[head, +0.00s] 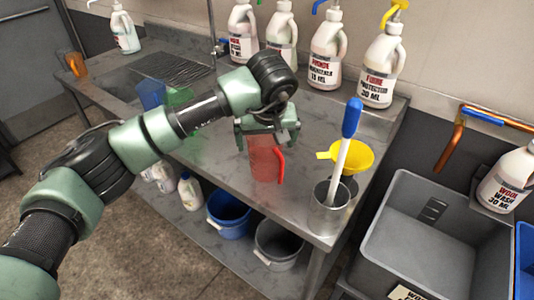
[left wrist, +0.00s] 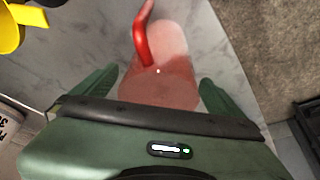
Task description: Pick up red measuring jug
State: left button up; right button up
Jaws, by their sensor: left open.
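The red measuring jug (head: 264,160) is a see-through red vessel with a solid red handle, upright on the steel bench (head: 210,148) near its front edge. In the head view its handle is on the right. My left gripper (head: 267,136) is over the jug's upper part, with a finger on each side. In the left wrist view the jug (left wrist: 160,75) lies between the two green fingers (left wrist: 158,92), which are open with gaps beside it. The jug's rim is partly hidden by my gripper. My right gripper is not in view.
A steel cup (head: 330,210) holding a blue-handled tool (head: 347,140) and a yellow funnel (head: 352,157) stand right of the jug. Blue (head: 150,93) and green (head: 185,118) see-through jugs stand left. Several white bottles (head: 381,70) line the back. A grey sink (head: 430,235) is at right.

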pick_arm(q)
jog(key=x, duration=0.2)
jog(key=shift+w+f, duration=0.25)
jog(key=shift+f, duration=0.1)
jog(key=shift+w+a+f+p, duration=0.1)
jog(key=shift+w+f+p, duration=0.05)
jog(key=shift+f+p, duration=0.15)
jog(key=c, duration=1.3)
jog(key=shift+c, duration=0.2)
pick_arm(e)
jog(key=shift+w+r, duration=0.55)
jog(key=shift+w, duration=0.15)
pick_arm(q)
jog(key=shift+r, duration=0.1)
